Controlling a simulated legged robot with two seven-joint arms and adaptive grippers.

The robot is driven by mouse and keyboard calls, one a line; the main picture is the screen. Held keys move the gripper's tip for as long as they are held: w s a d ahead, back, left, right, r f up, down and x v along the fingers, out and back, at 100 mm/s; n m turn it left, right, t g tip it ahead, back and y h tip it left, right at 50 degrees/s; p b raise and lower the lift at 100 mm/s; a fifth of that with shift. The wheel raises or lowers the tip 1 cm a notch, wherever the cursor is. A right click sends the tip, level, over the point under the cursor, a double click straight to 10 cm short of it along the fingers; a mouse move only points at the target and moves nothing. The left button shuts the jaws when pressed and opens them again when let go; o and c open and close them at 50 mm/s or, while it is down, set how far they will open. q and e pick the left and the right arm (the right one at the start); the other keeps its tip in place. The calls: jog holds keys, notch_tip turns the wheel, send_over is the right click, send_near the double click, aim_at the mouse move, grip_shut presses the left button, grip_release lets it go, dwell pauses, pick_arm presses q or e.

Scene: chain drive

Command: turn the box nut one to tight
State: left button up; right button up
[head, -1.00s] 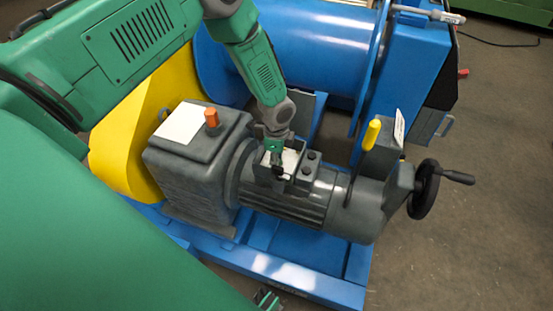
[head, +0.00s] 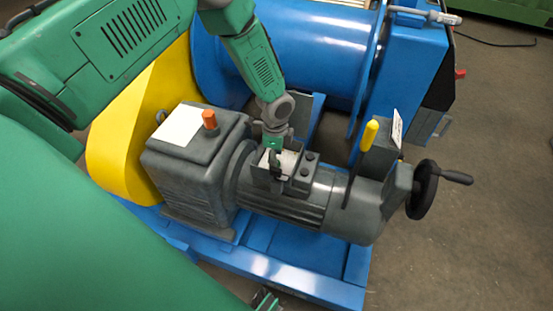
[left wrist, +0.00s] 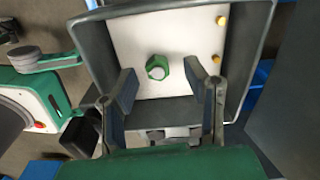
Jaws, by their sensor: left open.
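The box nut (left wrist: 158,67) is a green hex nut with a pale centre, on the white back plate inside an open grey box (left wrist: 245,60). In the head view this box (head: 262,178) sits on top of the grey motor. My left gripper (left wrist: 168,88) is open, its two dark fingers spread to either side below the nut in the left wrist view, with a gap between. I cannot tell how far off the plate the fingertips are. In the head view my left gripper (head: 275,166) reaches down into the box and hides the nut.
A gearbox with an orange cap (head: 209,119) stands left of the box. A yellow-handled lever (head: 370,133) and a black handwheel (head: 422,190) are to the right. Two brass studs (left wrist: 219,40) sit on the plate. A green and dark part (head: 264,299), perhaps my right gripper, shows at the bottom edge.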

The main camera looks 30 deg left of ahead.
pick_arm(q)
notch_tip(320, 180, up, 10)
jog(key=shift+r, duration=0.2)
jog(key=shift+f, duration=0.1)
dwell(0.5)
